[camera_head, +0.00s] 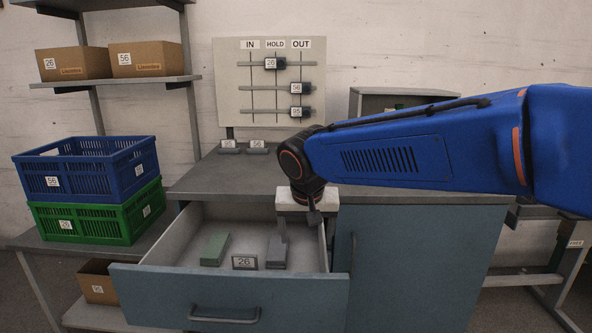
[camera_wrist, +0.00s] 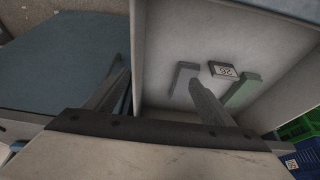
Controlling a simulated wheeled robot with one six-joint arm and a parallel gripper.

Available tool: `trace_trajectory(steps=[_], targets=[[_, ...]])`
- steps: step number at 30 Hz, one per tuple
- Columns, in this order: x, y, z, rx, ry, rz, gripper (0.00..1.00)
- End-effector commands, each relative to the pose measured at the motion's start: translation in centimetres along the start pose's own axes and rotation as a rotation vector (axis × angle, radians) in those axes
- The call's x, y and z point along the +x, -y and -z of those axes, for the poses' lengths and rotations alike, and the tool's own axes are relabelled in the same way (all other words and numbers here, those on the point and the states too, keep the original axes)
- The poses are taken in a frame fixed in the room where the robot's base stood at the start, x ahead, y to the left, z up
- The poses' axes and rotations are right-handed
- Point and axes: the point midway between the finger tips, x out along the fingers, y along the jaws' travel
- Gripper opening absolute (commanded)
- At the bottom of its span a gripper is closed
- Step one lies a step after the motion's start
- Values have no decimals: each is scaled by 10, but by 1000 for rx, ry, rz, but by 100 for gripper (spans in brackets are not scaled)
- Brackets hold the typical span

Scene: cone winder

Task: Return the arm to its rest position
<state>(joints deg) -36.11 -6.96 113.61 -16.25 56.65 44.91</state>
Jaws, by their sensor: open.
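My blue arm (camera_head: 400,155) reaches in from the right in the head view. My gripper (camera_head: 298,218) points down at the right side of the open drawer (camera_head: 230,290). Its two fingers are spread apart with nothing between them, as the wrist view (camera_wrist: 155,98) shows. In the drawer lie a green piece (camera_head: 215,249), a grey piece (camera_head: 276,252) and a tag marked 26 (camera_head: 244,262). In the wrist view, one finger passes in front of the drawer's inside near the grey piece (camera_wrist: 183,78); the other is outside the drawer wall.
The grey worktop (camera_head: 235,178) lies behind the drawer, with a closed cabinet door (camera_head: 415,265) at right. A board marked IN, HOLD, OUT (camera_head: 230,95) stands at the back. A blue crate (camera_head: 85,168) sits on a green crate (camera_head: 95,222) at left.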

Motion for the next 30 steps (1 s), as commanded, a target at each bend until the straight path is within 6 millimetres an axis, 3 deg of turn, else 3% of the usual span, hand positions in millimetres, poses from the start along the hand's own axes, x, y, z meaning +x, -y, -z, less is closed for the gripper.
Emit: trace_trajectory(steps=[8, 14, 21, 30], targets=[[-8, -51, -15, 2, 6, 0, 77], [-17, -106, -41, 1, 10, 3, 77], [-24, -179, -95, -4, 9, 7, 77], [-24, -244, -178, -14, -6, 13, 77]])
